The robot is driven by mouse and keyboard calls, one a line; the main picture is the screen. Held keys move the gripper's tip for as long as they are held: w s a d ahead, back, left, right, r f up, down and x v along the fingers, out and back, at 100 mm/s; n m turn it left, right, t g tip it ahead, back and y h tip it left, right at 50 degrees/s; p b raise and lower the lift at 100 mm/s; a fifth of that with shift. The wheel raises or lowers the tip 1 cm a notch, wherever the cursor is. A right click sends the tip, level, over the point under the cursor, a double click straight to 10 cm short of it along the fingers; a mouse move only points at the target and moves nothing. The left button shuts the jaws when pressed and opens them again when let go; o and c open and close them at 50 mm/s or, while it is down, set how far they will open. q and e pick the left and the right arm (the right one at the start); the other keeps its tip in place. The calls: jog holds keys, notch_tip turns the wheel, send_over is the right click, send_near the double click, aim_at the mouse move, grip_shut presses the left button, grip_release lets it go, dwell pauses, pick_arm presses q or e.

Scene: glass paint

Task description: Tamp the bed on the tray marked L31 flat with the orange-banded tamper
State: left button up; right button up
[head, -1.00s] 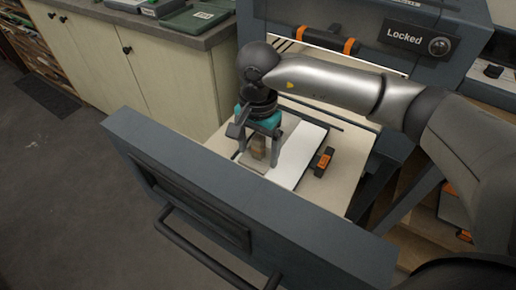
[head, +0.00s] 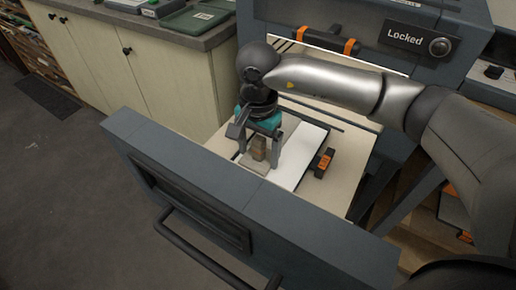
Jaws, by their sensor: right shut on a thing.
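My right gripper (head: 260,148) reaches down into the open drawer, its fingers shut on a brown, block-like tool (head: 258,149). The tool looks upright, with a flat greyish foot low over or on the tray; I cannot tell whether it touches. I see no orange band on it; the fingers cover part of it. The tray (head: 306,172) has a dark rim and a bright white surface (head: 294,160) on its right part, greyer under the tool. No L31 mark is readable. My left gripper is not in view.
An orange-and-black piece (head: 324,162) sits at the tray's right side. The drawer's tall grey front (head: 220,200) with a bar handle stands nearest. Behind is a grey cabinet with a "Locked" sign (head: 420,38). Pale cupboards (head: 145,70) stand at the left.

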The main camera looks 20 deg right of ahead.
notch_tip(320, 180, up, 2)
jog(key=shift+p, duration=0.4)
jog(key=shift+w, duration=0.1)
jog(key=shift+w+d+f+b, duration=0.1)
jog(key=shift+w+d+b, duration=0.5)
jog(key=shift+d, duration=0.2)
jog(key=shift+w+d+b, duration=0.5)
jog(key=shift+w+d, duration=0.15)
jog(key=shift+d, duration=0.15)
jog(key=shift+w+d+b, duration=0.35)
jog(key=shift+w+d, duration=0.3)
jog(key=shift+d, duration=0.2)
jog(key=shift+f+b, duration=0.7)
jog(key=shift+s+f+b, duration=0.1)
jog(key=shift+f+b, duration=0.25)
jog(key=shift+f, duration=0.05)
